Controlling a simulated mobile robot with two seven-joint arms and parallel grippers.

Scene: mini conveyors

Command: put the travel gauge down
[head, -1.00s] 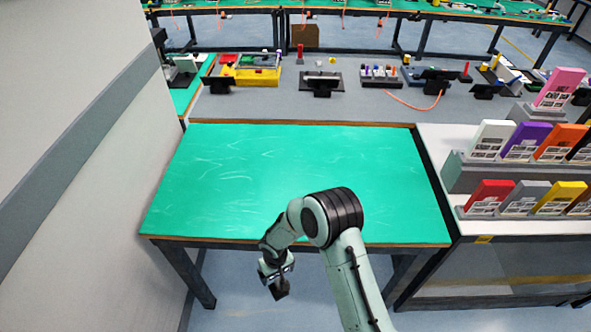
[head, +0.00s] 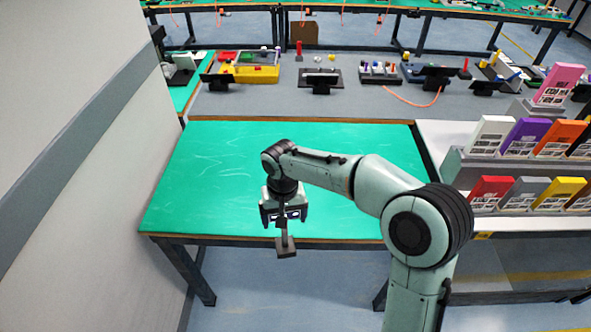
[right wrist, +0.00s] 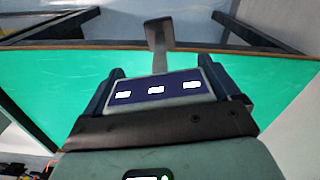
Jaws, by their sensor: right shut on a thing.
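The travel gauge (head: 286,246) is a small grey-brown piece with a narrow stem and a wider block at its end. In the head view it hangs from my right gripper (head: 284,219), over the front edge of the green-topped table (head: 230,170). My right gripper is shut on its stem. The right wrist view shows the gauge (right wrist: 159,36) beyond the fingers, with the green tabletop (right wrist: 50,85) behind. The held end is partly hidden by the gripper. My left gripper is not in view.
The green tabletop is bare. A wall (head: 70,170) stands close on its left. On the right, a white shelf unit (head: 545,215) holds several coloured upright cards. Behind, a grey bench (head: 230,103) carries trays, stands and small parts.

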